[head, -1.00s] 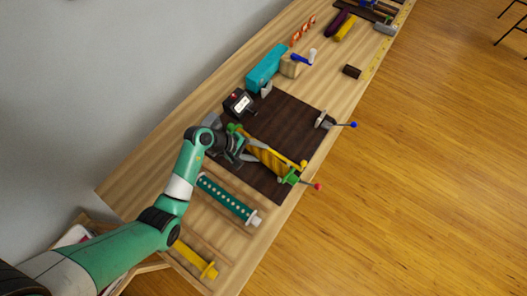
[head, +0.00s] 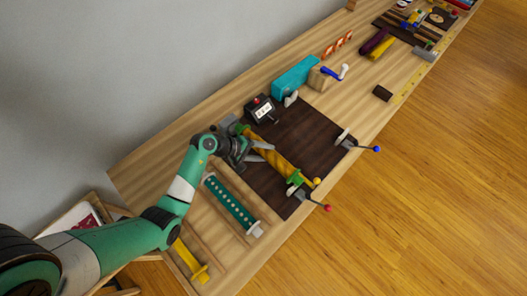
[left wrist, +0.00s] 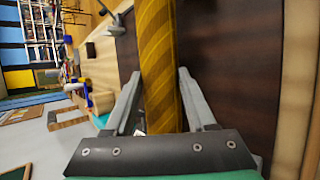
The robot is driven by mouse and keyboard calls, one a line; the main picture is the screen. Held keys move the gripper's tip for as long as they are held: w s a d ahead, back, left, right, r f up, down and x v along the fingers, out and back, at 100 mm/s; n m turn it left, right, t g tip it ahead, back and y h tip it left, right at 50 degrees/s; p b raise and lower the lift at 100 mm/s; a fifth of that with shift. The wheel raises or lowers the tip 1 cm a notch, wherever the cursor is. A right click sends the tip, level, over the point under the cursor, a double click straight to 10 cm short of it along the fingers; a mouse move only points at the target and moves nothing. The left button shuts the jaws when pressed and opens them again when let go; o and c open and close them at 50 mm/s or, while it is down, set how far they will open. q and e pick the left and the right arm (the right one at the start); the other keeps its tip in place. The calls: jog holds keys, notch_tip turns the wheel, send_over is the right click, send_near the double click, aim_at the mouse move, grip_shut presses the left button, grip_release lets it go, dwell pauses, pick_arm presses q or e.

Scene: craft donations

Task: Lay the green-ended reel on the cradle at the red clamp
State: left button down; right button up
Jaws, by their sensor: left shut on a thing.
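The yellow-gold striped reel with green ends (head: 272,153) is in my left gripper (head: 262,152). It lies slantwise over the dark mat, its near green end (head: 296,177) close to the red-knobbed clamp (head: 327,207). A pale support (head: 293,190), apparently the cradle, shows just beside that end. I cannot tell whether the reel touches it. In the left wrist view the reel (left wrist: 158,35) runs between both fingers of the gripper (left wrist: 158,80), which is shut around its barrel. My right gripper is not in view.
A blue-knobbed clamp (head: 376,149) is at the mat's right edge. A dark device with a display (head: 261,110) and a teal box (head: 295,78) stand behind. A teal dotted reel (head: 232,204) and a yellow reel (head: 188,258) lie nearer. The dark mat (head: 315,135) has bare room.

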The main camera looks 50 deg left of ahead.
pick_arm(q)
jog(key=shift+f+b, duration=1.85)
jog(key=shift+f, duration=0.6)
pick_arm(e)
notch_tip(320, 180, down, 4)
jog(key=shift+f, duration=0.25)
pick_arm(q)
jog(key=shift+c, duration=0.8)
grip_release()
jog(key=shift+r, duration=0.1)
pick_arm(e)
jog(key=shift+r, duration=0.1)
pick_arm(q)
jog(key=p+v, duration=0.3)
jog(key=v, duration=0.8)
jog(key=shift+s+r, duration=0.15)
jog(key=shift+s, duration=0.05)
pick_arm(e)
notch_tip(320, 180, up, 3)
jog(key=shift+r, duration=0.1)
